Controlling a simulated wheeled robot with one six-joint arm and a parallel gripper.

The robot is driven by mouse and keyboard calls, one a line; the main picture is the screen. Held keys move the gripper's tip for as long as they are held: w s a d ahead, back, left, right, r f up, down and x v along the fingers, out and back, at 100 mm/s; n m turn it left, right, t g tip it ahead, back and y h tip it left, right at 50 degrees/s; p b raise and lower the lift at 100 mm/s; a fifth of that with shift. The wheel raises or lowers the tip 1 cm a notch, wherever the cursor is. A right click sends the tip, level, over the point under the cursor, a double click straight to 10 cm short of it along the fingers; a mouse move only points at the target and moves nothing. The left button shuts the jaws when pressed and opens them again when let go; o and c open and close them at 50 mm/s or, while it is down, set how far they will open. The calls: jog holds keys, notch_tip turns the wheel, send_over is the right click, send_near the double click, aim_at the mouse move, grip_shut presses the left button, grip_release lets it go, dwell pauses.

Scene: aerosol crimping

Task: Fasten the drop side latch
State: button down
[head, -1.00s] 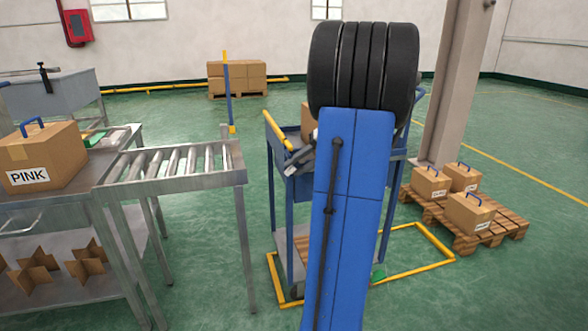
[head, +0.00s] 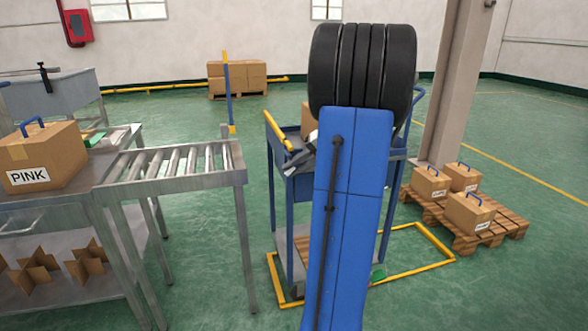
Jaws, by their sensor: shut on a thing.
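The blue cart (head: 304,186) stands behind my arm, with a yellow rail (head: 278,131) along its left top edge. My gripper (head: 292,168) is small in the view, at the near end of that rail by the cart's upper corner. It is shut on a small part there, which appears to be the drop side latch. The latch itself is mostly covered by the fingers and arm, so its exact position cannot be told. A cardboard box (head: 308,117) in the cart is partly hidden behind my arm.
A roller conveyor (head: 243,176) stands left of the cart, with a floor gap between. The box marked PINK (head: 45,153) is on the bench. A pallet (head: 485,236) with several boxes lies right, beside a pillar (head: 452,90). A yellow floor frame (head: 436,242) surrounds the cart.

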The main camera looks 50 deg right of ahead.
jog(key=t+y, duration=0.2)
jog(key=r+m+t+y, duration=0.1)
jog(key=shift+w+a, duration=0.15)
jog(key=shift+a, duration=0.1)
jog(key=shift+a+r+m+t+y, duration=0.1)
jog(key=shift+r+m+t+y, duration=0.25)
jog(key=shift+t+y, duration=0.25)
jog(key=shift+r+m+t+y, duration=0.3)
jog(key=shift+m+t+y, duration=0.05)
jog(key=shift+t+y, duration=0.25)
jog(key=c, duration=1.7)
grip_release()
jog(key=shift+c, duration=0.2)
jog(key=v, duration=1.7)
